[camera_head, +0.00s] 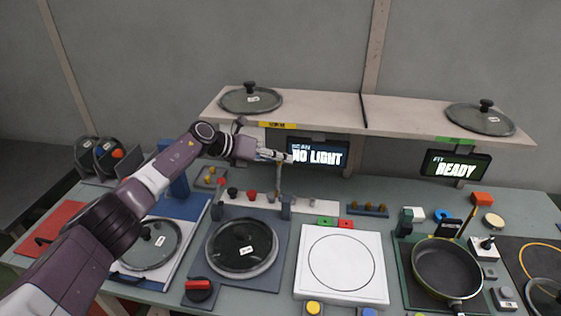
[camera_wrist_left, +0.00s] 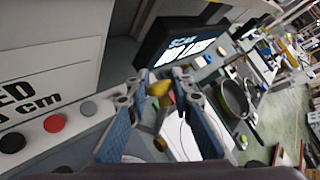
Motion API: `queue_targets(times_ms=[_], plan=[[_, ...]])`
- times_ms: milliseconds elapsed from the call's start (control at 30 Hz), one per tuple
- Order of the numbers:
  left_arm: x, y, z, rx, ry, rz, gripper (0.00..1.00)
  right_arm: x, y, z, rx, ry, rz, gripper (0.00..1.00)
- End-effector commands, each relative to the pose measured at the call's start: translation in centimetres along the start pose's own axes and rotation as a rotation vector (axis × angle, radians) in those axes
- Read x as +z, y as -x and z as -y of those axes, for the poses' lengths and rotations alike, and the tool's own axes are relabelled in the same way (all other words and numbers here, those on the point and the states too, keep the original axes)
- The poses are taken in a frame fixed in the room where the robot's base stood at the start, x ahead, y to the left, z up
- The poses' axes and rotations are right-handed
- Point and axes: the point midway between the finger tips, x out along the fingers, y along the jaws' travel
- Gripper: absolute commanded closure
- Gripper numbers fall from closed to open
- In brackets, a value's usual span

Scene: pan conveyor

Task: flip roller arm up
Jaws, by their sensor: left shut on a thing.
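My left gripper (camera_head: 287,157) reaches in over the back of the bench, in front of the dark "NO LIGHT" screen (camera_head: 318,154). It is shut on the upper end of the roller arm (camera_head: 279,180), a thin pale bar that stands about upright below the fingers. In the left wrist view the gripper (camera_wrist_left: 164,80) has the arm's yellow end (camera_wrist_left: 158,89) and grey bar between its blue-backed fingers. The arm's lower end is near a blue post (camera_head: 286,207) behind the lidded round pan station (camera_head: 243,248). My right gripper is not in view.
A shelf (camera_head: 330,108) with two glass lids runs above the screens. A "READY" screen (camera_head: 456,168) hangs at right. A white square plate (camera_head: 341,262) and a frying pan (camera_head: 446,268) are right of the pan station. Black, red and grey buttons line the bench behind it.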

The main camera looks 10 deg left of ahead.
Motion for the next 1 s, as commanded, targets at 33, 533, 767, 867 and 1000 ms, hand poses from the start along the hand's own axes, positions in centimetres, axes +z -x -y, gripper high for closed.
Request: queue_targets(times_ms=[33,533,767,867,1000], plan=[[-0.13,-0.06,-0.16,0.003,0.003,-0.004,1.00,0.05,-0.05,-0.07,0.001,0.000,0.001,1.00],[-0.26,-0.07,-0.20,0.002,0.004,-0.007,0.66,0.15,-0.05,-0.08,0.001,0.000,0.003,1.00],[-0.15,-0.06,-0.11,0.001,0.003,-0.006,0.61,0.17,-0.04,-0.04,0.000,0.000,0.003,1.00],[-0.12,-0.01,-0.10,0.001,0.003,-0.005,0.61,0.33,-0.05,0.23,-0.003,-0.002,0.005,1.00],[-0.07,0.71,-0.23,0.002,0.003,-0.004,0.61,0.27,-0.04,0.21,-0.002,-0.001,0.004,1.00]])
